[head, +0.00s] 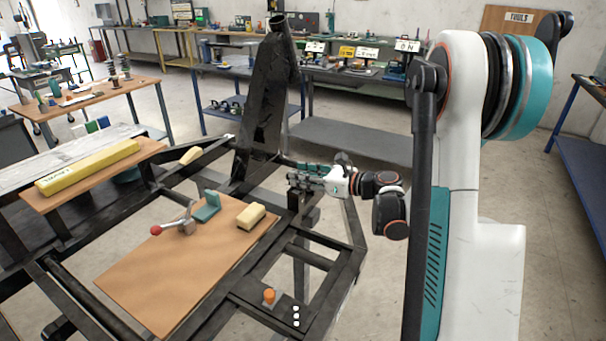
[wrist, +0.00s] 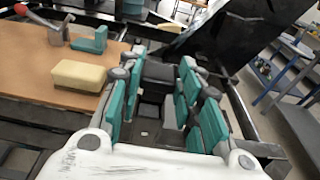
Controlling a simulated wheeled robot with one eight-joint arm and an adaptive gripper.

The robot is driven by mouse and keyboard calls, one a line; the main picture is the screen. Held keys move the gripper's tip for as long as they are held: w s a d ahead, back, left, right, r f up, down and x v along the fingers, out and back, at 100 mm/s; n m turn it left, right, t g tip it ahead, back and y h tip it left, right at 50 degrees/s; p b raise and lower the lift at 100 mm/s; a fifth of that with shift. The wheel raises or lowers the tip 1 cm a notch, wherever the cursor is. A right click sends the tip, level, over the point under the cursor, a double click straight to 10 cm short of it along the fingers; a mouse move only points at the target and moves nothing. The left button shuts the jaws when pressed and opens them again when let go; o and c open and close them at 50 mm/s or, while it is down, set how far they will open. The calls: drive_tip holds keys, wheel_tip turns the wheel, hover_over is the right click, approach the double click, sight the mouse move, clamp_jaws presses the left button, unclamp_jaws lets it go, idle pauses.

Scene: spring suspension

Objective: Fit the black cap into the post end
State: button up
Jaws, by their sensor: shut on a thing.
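My gripper (head: 300,180) is low over the black frame, its teal-padded fingers reaching left. In the wrist view my gripper (wrist: 160,85) has its fingers closed in on a dark, squarish piece between the tips, which looks like the black cap (wrist: 160,72). In the head view the fingers mostly hide the cap. A short black upright post (head: 297,205) stands right below the fingers. Its upper end is largely hidden, and I cannot tell whether the cap touches it or is seated in it.
The black frame (head: 345,270) surrounds the work area, with a tall dark upright (head: 265,110) just behind my gripper. A wooden board (head: 170,280) at left carries a yellow block (head: 251,216), a teal bracket (head: 207,206) and a red-knobbed clamp (head: 175,228). An orange button (head: 269,296) sits in front.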

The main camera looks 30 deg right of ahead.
drive_tip(key=shift+f, duration=1.15)
drive_tip(key=shift+s+f, duration=0.1)
drive_tip(key=shift+f, duration=0.2)
clamp_jaws()
drive_tip(key=o, duration=0.7)
unclamp_jaws()
drive_tip(key=shift+c, duration=0.2)
drive_tip(key=o, duration=0.5)
drive_tip(key=shift+f, duration=0.1)
drive_tip(key=shift+c, duration=0.2)
drive_tip(key=v, duration=1.1)
drive_tip(key=shift+s+d, duration=0.2)
drive_tip(key=shift+s, duration=0.15)
